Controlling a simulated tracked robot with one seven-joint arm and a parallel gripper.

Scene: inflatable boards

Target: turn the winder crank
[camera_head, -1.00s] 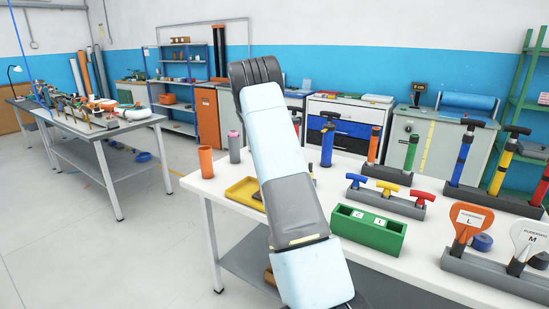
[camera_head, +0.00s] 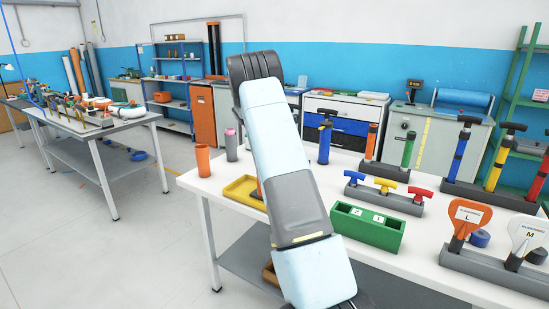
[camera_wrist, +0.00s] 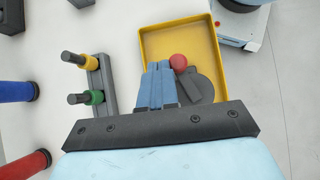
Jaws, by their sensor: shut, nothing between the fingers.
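A dark grey disc with a bar across it (camera_wrist: 202,84) and a red ball knob (camera_wrist: 180,62) lie inside a yellow tray (camera_wrist: 221,45) in the wrist view. This looks like a crank, but I cannot tell for sure. My gripper (camera_wrist: 160,70) is shut and empty, its blue-grey fingers over the tray just left of the disc. The fingers hide part of the tray, and I cannot tell whether they touch anything. In the head view the tray (camera_head: 240,190) is partly behind my arm, and my gripper is hidden.
An orange cup (camera_head: 203,160) and a grey bottle with a pink cap (camera_head: 231,145) stand behind the tray. A green box (camera_head: 367,229) and a rack of coloured T-handles (camera_head: 385,196) stand to its right. A small rack with yellow and green pegs (camera_wrist: 102,85) is left of the fingers.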

